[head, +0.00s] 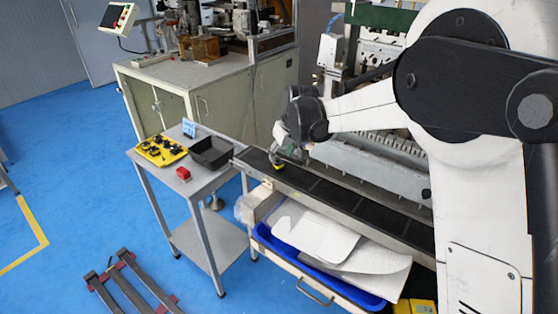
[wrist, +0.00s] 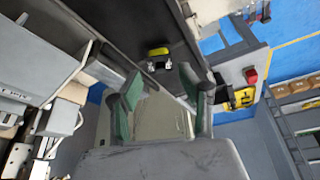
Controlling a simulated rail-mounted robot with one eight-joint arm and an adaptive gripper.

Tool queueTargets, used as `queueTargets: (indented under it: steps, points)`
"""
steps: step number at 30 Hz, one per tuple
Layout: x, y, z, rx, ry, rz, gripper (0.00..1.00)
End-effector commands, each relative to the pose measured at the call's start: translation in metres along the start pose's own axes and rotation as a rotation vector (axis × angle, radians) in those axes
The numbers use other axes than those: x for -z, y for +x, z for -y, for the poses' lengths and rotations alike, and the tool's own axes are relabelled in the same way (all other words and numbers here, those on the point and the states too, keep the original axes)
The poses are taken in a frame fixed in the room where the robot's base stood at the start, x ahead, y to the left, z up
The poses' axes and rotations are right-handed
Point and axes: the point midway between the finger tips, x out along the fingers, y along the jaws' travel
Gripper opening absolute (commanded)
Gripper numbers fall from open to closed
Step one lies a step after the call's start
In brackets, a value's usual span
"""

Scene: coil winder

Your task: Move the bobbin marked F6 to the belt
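A small black and yellow bobbin (wrist: 158,56) lies on the dark belt (wrist: 112,22) in the wrist view; its marking cannot be read. In the head view its yellow part (head: 279,167) shows on the belt (head: 340,196), just below my gripper (head: 283,156). In the wrist view my gripper (wrist: 160,88) has its two green fingers spread apart with nothing between them. The bobbin is beyond the fingertips, apart from them. A yellow tray (head: 148,158) with several black bobbins stands on the side table; no F6 marking is legible on them.
The grey side table (head: 200,182) also holds a black bin (head: 229,159), a red item (head: 183,174) and a small blue sign (head: 189,128). The winding machine (head: 385,165) runs close behind the belt. A blue bin with papers (head: 318,236) is below the belt.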

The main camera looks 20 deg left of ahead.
Motion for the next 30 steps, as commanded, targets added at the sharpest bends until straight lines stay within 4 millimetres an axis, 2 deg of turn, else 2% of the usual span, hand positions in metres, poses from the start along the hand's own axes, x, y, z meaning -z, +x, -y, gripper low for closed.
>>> queueTargets:
  steps: [3,9,15,25,28,30]
  points:
    - [0.000,-0.024,0.000,0.000,0.000,0.000,0.38]
    - [0.000,-0.055,0.000,0.000,0.000,0.000,0.38]
    - [0.000,-0.070,0.000,0.000,0.000,0.000,0.38]
    - [-0.003,-0.076,-0.003,-0.003,0.006,-0.001,0.38]
    - [-0.013,-0.091,-0.011,-0.015,0.029,-0.007,0.38]
    - [-0.026,-0.109,-0.019,-0.029,0.057,-0.014,0.38]
